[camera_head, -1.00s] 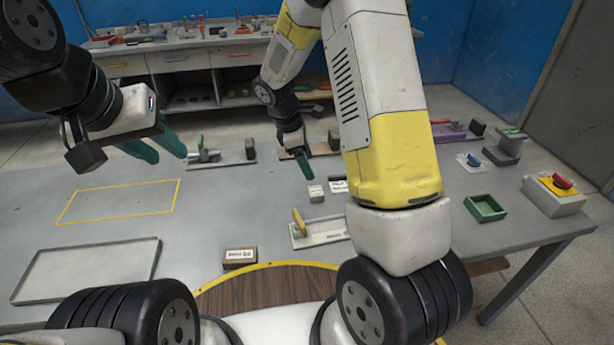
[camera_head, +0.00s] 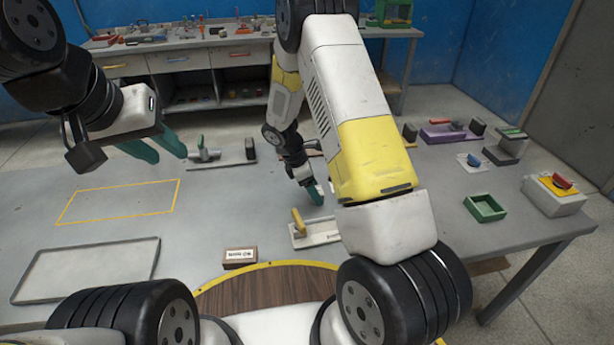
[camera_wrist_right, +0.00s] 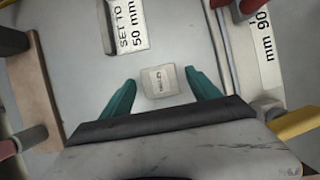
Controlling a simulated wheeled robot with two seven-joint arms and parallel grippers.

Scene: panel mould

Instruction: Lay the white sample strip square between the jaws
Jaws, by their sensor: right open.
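A small white labelled block (camera_wrist_right: 160,82) lies flat on the bench in the right wrist view. It may be the white sample strip; I cannot tell for sure. My right gripper (camera_wrist_right: 161,80) is open, one teal finger to each side of the block, with a visible gap on both sides. In the head view my right gripper (camera_head: 316,194) is low over the bench and hides the block. My left gripper (camera_head: 165,153) is open and empty above the bench at left. Another wooden-based fixture (camera_wrist_right: 35,90) is at left in the wrist view.
A "SET TO 50 mm" card (camera_wrist_right: 128,28) lies just beyond the block. A pale plate with a yellow handle (camera_head: 318,233) is close by. A grey tray (camera_head: 85,270), a small label block (camera_head: 240,258), a green bin (camera_head: 485,208) and a red-button box (camera_head: 555,195) surround the area.

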